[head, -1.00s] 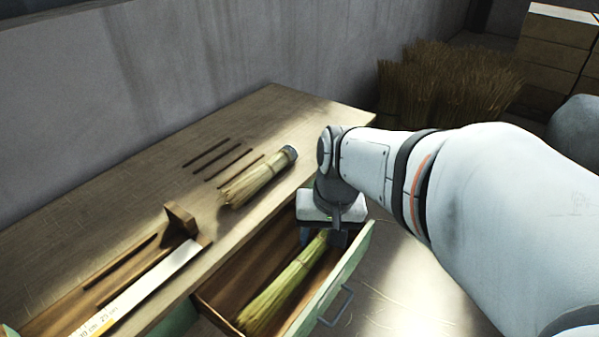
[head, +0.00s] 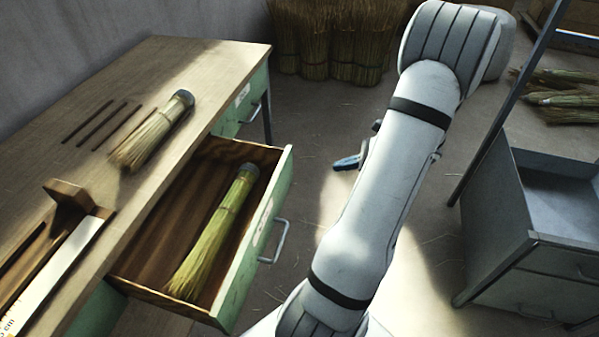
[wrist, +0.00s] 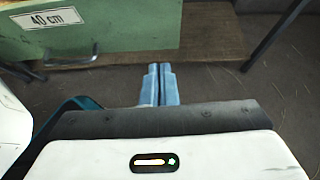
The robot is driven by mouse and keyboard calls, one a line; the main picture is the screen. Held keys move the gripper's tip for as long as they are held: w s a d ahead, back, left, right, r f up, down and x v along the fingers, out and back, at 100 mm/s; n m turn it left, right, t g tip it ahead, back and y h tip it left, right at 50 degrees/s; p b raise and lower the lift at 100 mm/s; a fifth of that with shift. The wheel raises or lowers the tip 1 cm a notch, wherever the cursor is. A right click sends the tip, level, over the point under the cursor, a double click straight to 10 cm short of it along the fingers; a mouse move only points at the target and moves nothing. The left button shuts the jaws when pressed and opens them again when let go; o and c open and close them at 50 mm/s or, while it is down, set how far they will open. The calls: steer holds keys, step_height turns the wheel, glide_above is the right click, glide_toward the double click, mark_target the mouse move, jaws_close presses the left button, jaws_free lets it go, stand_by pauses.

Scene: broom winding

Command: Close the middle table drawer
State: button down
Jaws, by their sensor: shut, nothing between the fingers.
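The table drawer (head: 262,215) stands pulled out from the wooden table (head: 215,62). It has a green front with a metal handle (head: 283,240), and its inside is brown wood. A straw broom bundle (head: 212,235) with a grey cap lies in it lengthwise. My gripper (head: 347,162) is in the air to the right of the drawer front, apart from it, partly hidden behind my arm. In the wrist view its blue fingers (wrist: 158,84) are together and empty. A green drawer front with a "40 cm" label (wrist: 48,18) and a handle shows ahead; I cannot tell which drawer it is.
Another straw bundle (head: 150,132), dark sticks and a ruler (head: 52,275) lie on the tabletop. A grey drawer cabinet (head: 540,230) stands at right. Straw bundles (head: 330,40) stand at the back. The floor between drawer and cabinet is mostly clear.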

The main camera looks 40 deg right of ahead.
steer(key=b, duration=0.2)
glide_toward(290, 170)
steer(key=x, duration=0.5)
steer(key=shift+s+a+f, duration=0.15)
steer(key=shift+a+f, duration=0.1)
steer(key=shift+f, duration=0.2)
steer(key=shift+w+a, duration=0.3)
steer(key=shift+w, duration=0.2)
steer(key=shift+m, duration=0.3)
